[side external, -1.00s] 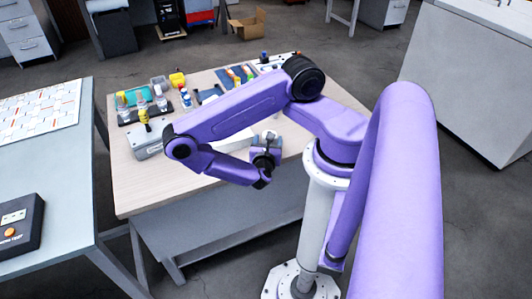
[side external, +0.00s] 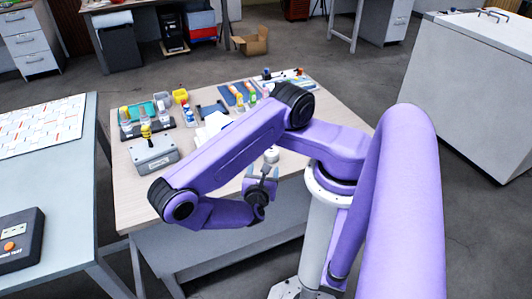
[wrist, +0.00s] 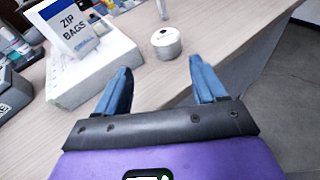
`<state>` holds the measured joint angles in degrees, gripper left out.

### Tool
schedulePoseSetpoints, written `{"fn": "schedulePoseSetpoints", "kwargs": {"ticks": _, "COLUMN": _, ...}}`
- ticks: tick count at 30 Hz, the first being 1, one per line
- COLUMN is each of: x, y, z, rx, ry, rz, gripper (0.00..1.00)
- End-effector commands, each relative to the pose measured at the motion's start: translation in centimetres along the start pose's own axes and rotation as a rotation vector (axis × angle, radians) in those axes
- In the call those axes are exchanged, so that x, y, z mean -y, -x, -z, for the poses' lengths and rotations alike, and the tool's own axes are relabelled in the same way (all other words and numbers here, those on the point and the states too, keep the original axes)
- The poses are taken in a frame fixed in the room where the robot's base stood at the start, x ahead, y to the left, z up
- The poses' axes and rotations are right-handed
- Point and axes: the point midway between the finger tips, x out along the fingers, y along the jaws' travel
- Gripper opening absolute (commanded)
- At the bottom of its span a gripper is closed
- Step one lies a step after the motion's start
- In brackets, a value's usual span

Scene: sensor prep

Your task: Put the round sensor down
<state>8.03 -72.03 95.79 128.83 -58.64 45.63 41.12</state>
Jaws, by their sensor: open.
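The round sensor (wrist: 166,43), a short silvery cylinder with a small knob on top, stands upright on the wooden table (wrist: 150,85). In the side view it shows as a small pale disc (side external: 271,155) just beyond my gripper (side external: 263,171). In the wrist view my gripper (wrist: 160,68) is open, with its two blue fingers wide apart and nothing between them. The sensor is ahead of the fingertips, apart from both.
A white box (wrist: 95,70) with a ZIP BAGS sign (wrist: 68,28) stands left of the sensor. A grey box (side external: 153,154) and several small bottles are at the table's left. A clear container (wrist: 165,8) stands behind the sensor. The table edge is close on the right.

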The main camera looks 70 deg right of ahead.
Motion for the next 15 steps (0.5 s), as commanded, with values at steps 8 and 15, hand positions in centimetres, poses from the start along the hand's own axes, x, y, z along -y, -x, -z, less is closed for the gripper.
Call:
{"fn": "schedulePoseSetpoints", "kwargs": {"ticks": 8, "x": -3.2, "y": 5.7, "z": -1.6, "rx": -0.159, "ry": -0.183, "rz": 0.069, "gripper": 0.7}}
{"fn": "schedulePoseSetpoints", "kwargs": {"ticks": 15, "x": -4.5, "y": 10.0, "z": -4.5, "rx": -0.317, "ry": -0.315, "rz": 0.15, "gripper": 0.7}}
